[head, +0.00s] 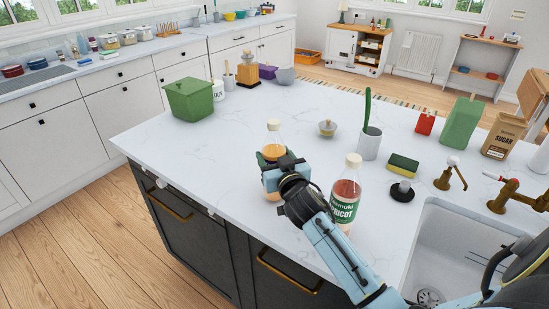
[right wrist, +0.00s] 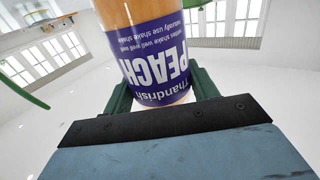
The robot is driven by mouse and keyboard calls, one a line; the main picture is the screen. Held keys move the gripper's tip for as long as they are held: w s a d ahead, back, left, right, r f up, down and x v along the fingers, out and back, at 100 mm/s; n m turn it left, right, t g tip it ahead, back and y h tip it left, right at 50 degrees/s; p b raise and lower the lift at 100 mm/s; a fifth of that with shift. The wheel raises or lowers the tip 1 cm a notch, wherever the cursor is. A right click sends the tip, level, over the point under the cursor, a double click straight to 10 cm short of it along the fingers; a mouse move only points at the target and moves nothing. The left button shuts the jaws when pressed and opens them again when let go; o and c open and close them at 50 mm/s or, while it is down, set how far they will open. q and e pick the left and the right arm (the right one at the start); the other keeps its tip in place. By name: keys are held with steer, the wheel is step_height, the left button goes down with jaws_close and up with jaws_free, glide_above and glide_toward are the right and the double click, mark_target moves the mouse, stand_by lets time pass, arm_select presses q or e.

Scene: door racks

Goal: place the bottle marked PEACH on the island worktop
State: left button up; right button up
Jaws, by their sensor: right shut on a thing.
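The PEACH bottle (head: 273,138) has orange contents and a pale cap. Its purple label reading PEACH shows in the right wrist view (right wrist: 158,60). My right gripper (head: 271,163) is shut on the bottle, with a green finger on each side of it in the right wrist view (right wrist: 162,92). The bottle looks upright over the white island worktop (head: 190,150). My left gripper is not in view.
An APRICOT bottle (head: 345,195) stands close to the right of my gripper. A green bin (head: 190,98) stands back left. The worktop's left part is clear.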

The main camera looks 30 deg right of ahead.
steer(key=shift+r, duration=0.1)
steer(key=o, duration=1)
steer(key=shift+f, duration=0.2)
steer(key=shift+c, duration=0.2)
steer(key=o, duration=0.4)
steer(key=shift+r, duration=0.1)
steer(key=shift+r, duration=0.2)
steer(key=v, duration=1.2)
